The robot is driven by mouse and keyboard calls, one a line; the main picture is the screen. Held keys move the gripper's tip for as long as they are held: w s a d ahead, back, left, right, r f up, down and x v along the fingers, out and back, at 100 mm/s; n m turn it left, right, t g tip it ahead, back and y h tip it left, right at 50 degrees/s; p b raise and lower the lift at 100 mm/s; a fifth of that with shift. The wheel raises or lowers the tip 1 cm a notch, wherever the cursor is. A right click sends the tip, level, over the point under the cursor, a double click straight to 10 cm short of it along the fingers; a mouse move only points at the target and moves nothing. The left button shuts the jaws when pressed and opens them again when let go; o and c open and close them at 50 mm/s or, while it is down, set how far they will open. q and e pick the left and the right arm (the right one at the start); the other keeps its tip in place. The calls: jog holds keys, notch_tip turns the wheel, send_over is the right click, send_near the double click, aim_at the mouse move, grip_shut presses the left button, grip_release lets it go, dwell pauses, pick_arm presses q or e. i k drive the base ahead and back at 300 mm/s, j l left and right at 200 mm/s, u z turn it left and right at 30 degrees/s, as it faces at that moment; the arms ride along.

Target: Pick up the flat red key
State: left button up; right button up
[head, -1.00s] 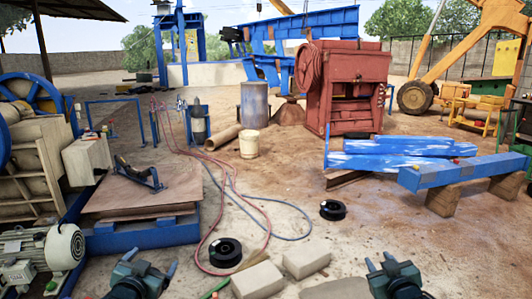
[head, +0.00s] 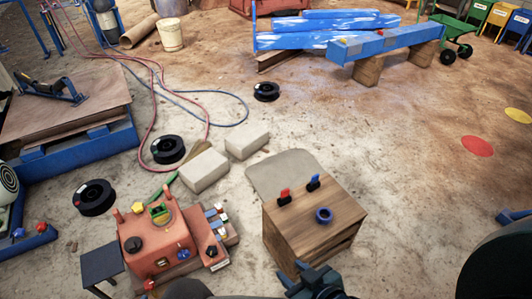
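A flat red key (head: 284,197) stands upright in a dark base on top of a small wooden box (head: 342,208), near the box's left back edge. A similar blue key (head: 313,183) stands just to its right. My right gripper (head: 292,271) is at the bottom edge, below the red key in the picture and in front of the box. Its two fingers are apart with nothing between them, and it does not touch the key. My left gripper cannot be made out; only a dark rounded shape shows at the bottom, left of centre.
A red machine model (head: 160,240) with knobs stands left of the box. Pale blocks (head: 205,170) and black spools (head: 167,150) lie on the ground behind. Open sandy ground lies to the right.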

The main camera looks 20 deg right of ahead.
aim_at(284, 194)
jog(key=i+j, duration=0.1)
jog(key=i, duration=0.2)
jog(key=i+j+z, duration=0.1)
jog(key=z, duration=1)
jog(key=i+l+z, duration=0.1)
jog(key=i+z, duration=0.55)
jog(key=k, duration=0.1)
